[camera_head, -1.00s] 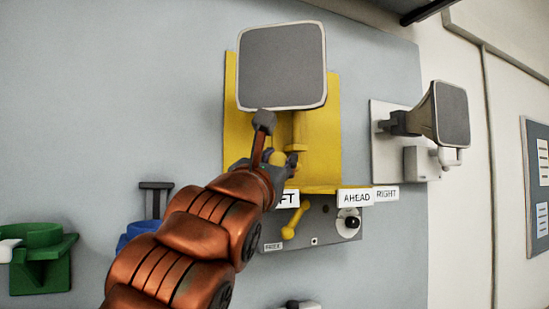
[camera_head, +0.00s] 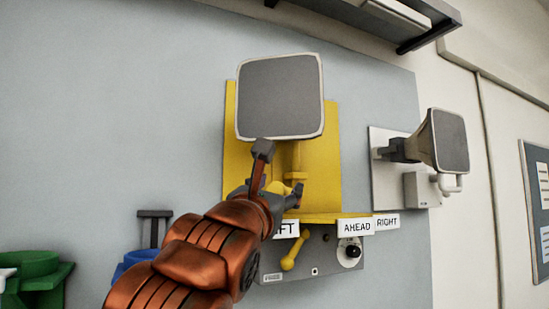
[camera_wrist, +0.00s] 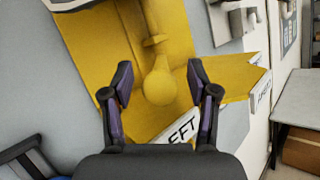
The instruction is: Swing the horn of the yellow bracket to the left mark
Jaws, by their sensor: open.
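The yellow bracket (camera_head: 318,165) is fixed to the grey wall panel and carries a horn (camera_head: 280,97) with a grey square face and pale rim. In the wrist view the yellow bracket (camera_wrist: 90,45) fills the middle, with a yellow rounded knob (camera_wrist: 160,87) on a stem. My gripper (camera_head: 279,175) is below the horn, in front of the bracket. In the wrist view my gripper (camera_wrist: 160,85) is open, its fingers on either side of the knob, with no clear contact. The left mark (camera_head: 287,230) is partly hidden by my arm. The ahead mark (camera_head: 356,227) and right mark (camera_head: 387,222) are beside it.
Another horn (camera_head: 449,140) is on a white plate at the right. A grey box (camera_head: 325,258) with a yellow lever (camera_head: 295,248) and black knob (camera_head: 353,251) sits below. Green (camera_head: 36,275) and blue (camera_head: 134,260) holders are at lower left. A shelf (camera_head: 385,12) is overhead.

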